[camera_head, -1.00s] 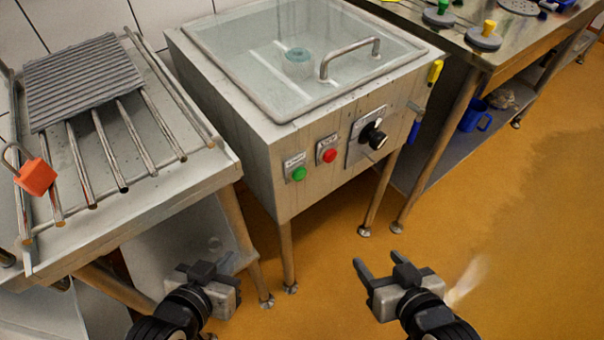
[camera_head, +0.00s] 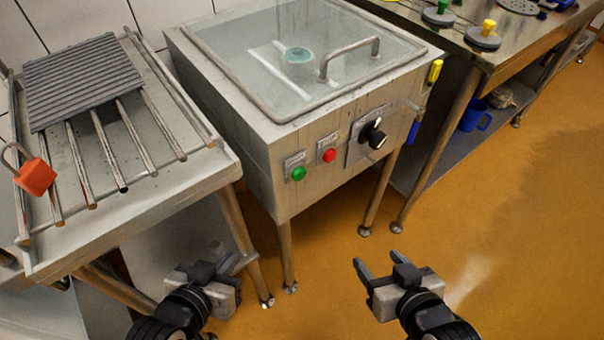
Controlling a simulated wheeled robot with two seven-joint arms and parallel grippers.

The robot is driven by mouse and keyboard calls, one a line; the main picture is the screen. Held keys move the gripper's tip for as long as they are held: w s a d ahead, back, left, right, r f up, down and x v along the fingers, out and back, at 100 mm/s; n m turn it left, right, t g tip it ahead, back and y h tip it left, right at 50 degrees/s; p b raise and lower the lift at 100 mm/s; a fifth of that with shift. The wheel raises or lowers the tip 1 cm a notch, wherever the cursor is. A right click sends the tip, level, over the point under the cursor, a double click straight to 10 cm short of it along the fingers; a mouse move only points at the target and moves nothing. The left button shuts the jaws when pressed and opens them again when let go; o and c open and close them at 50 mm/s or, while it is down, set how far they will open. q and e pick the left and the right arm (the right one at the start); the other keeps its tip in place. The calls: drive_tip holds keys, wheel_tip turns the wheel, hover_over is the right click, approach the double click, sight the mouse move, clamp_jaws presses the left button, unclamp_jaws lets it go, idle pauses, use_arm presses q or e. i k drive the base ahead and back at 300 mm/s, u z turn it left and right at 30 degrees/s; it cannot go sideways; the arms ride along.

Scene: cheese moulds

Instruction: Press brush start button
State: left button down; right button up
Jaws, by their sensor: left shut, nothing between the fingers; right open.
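The brush machine is a grey steel box (camera_head: 235,125) on legs with a clear lid. On its front panel are a green button (camera_head: 299,174), a red button (camera_head: 329,155) to its right, and a black rotary knob (camera_head: 372,134) further right. The labels above the buttons are too small to read. My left gripper (camera_head: 240,262) is shut and empty, below and to the left of the green button in the picture, apart from the machine. My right gripper (camera_head: 362,268) is open and empty, below and to the right of the green button, over the floor.
A steel rack table (camera_head: 180,185) with a ribbed grey mat (camera_head: 82,78) and an orange padlock (camera_head: 36,177) stands at left. A steel table (camera_head: 455,45) with a blue mug (camera_head: 474,116) on its lower shelf stands at right. The orange floor at right is clear.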

sight(300, 172)
drive_tip(key=u, duration=1.95)
drive_tip(key=k, duration=0.9)
drive_tip(key=z, duration=1.8)
